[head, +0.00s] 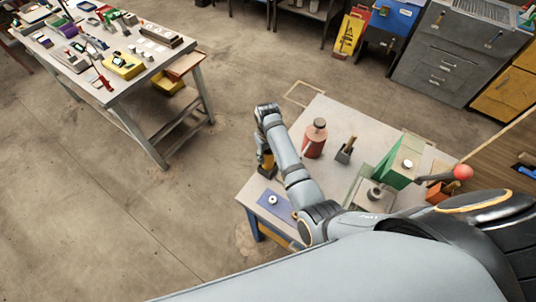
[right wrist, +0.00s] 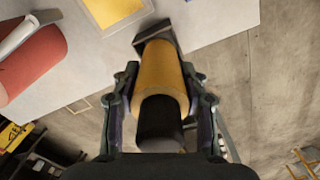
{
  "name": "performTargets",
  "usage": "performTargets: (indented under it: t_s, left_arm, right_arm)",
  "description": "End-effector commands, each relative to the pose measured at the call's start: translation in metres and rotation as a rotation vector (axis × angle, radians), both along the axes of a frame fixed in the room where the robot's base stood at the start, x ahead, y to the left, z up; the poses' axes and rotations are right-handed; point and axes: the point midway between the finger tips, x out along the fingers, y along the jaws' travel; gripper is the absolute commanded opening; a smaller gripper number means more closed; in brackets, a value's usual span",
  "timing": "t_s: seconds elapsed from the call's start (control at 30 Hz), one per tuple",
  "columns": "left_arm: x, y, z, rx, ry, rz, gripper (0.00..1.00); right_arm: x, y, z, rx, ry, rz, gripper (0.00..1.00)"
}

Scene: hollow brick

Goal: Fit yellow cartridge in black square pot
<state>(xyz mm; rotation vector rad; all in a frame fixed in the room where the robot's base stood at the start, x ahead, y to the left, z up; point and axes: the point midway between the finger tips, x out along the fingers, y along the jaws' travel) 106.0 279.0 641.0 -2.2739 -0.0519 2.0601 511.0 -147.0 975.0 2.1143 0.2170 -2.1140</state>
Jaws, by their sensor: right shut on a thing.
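My right gripper (right wrist: 163,82) is shut on the yellow cartridge (right wrist: 165,68). The cartridge has a yellow body and a black end (right wrist: 160,122) that faces the camera. Its far end meets the black square pot (right wrist: 152,34) near the table's edge. I cannot tell whether that end is inside the pot or just above it. In the head view the right arm reaches left, and the cartridge (head: 264,158) hangs below the gripper at the table's left corner, with the dark pot (head: 267,172) under it. My left gripper is not in view.
A blue mat (head: 277,206) with a white ring (head: 272,199) lies at the front left. Open floor lies left of the table.

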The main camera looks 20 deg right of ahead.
Motion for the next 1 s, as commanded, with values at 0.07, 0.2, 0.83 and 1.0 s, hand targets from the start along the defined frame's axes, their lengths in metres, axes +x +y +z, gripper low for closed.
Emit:
performTargets:
  t_s: [0.07,0.2,0.83,1.0]
  left_arm:
    - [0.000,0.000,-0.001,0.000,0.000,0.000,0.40]
    - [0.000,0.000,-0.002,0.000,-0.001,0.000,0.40]
    - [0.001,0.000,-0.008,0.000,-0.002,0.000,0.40]
    - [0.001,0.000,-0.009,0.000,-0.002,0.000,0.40]
  right_arm:
    - [0.001,0.000,-0.001,0.000,-0.001,0.000,0.00]
    - [0.001,0.000,-0.004,0.000,-0.001,0.000,0.00]
    - [0.000,0.000,-0.015,0.000,0.000,0.000,0.00]
    - [0.000,0.000,-0.018,0.000,-0.001,0.000,0.00]
